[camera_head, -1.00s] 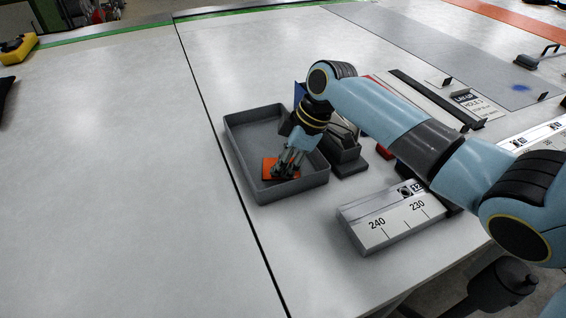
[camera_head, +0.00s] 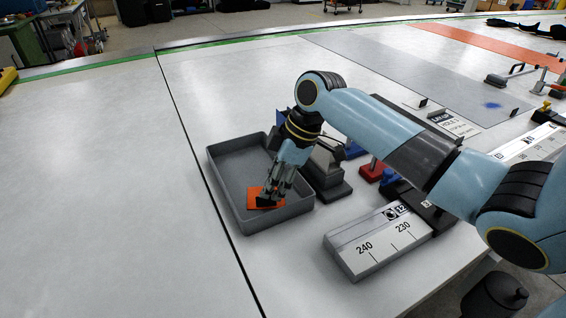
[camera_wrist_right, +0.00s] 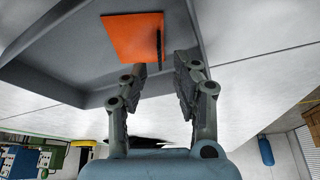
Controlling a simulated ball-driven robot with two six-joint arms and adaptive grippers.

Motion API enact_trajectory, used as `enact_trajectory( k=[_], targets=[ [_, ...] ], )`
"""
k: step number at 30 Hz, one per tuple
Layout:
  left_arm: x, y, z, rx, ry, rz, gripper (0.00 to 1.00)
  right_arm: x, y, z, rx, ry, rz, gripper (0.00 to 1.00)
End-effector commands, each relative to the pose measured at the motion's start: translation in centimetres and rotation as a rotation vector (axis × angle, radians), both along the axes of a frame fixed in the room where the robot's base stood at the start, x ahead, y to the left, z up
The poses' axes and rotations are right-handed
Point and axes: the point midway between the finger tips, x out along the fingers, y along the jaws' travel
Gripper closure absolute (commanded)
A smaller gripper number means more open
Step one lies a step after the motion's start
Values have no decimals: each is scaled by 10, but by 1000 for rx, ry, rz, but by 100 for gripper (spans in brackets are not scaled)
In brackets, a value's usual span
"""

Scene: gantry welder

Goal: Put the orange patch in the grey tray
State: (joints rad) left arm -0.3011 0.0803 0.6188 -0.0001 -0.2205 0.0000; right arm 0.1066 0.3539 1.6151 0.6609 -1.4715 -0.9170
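The orange patch (camera_head: 253,196) is a flat square inside the grey tray (camera_head: 228,206), near the tray's front end. My right gripper (camera_head: 270,198) points down into the tray at the patch and hides part of it. In the right wrist view the patch (camera_wrist_right: 128,38) lies against the tray floor beyond the fingertips, with a dark thin strip along its right side. The fingers of my right gripper (camera_wrist_right: 164,72) stand apart there with nothing visible between them. The tray's wall also shows in that view (camera_wrist_right: 62,77). My left gripper is not in view.
A dark grey block-like holder (camera_head: 326,178) stands close to the tray's right side. A white ruler block marked 230 and 240 (camera_head: 375,240) lies to the front right. Red and blue parts (camera_head: 374,170) sit behind my right arm. The table left of the tray is clear.

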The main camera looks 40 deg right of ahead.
Motion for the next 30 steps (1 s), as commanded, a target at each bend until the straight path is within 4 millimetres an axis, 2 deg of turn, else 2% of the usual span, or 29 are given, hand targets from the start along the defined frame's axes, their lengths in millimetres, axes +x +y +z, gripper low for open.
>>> enact_trajectory(
  k=[6,12,17,30],
  targets=[
    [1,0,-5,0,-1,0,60,-11,-17,45,-6,-3,2,71],
    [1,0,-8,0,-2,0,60,-18,-25,72,-2,-2,1,71],
    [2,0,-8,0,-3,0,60,-20,-26,78,-1,1,0,71],
    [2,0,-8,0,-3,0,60,-20,-26,79,0,0,0,71]
  ],
)
